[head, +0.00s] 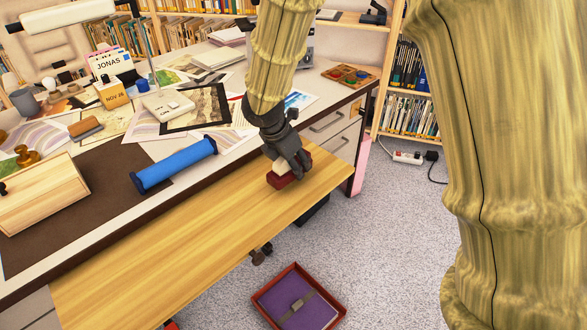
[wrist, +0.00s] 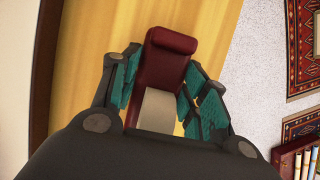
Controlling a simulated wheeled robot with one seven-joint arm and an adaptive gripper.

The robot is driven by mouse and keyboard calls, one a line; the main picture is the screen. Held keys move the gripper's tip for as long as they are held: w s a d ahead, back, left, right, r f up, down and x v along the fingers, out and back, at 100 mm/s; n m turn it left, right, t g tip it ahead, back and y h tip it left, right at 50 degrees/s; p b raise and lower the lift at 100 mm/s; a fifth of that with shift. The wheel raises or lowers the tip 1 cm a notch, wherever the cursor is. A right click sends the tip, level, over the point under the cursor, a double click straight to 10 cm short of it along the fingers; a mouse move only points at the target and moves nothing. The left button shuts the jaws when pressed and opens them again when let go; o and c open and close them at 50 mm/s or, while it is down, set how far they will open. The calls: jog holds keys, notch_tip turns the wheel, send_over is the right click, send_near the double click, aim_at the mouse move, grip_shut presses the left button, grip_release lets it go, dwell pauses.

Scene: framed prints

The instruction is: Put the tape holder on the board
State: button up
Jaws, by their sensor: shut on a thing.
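The tape holder is a dark red block with a pale part; in the head view the tape holder (head: 281,181) is at the right part of the long yellow wooden board (head: 215,232). My gripper (head: 289,163) points down over the board and is shut on it. In the wrist view the tape holder (wrist: 168,62) lies between the teal pads of my gripper (wrist: 163,88), with the board (wrist: 110,30) behind it. I cannot tell whether the tape holder touches the board or is just above it. My fingers hide part of it.
A blue cylinder (head: 174,165), a wooden box (head: 38,194) and scattered papers lie on the desk behind the board. A red tray with a purple inside (head: 283,299) is on the grey floor in front. The board around my gripper is clear.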

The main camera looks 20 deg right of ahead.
aim_at(280, 160)
jog(key=shift+f, duration=0.75)
jog(key=shift+f, duration=0.1)
jog(key=o, duration=1.4)
jog(key=shift+c, duration=0.2)
jog(key=p+v, duration=0.2)
jog(key=v, duration=1)
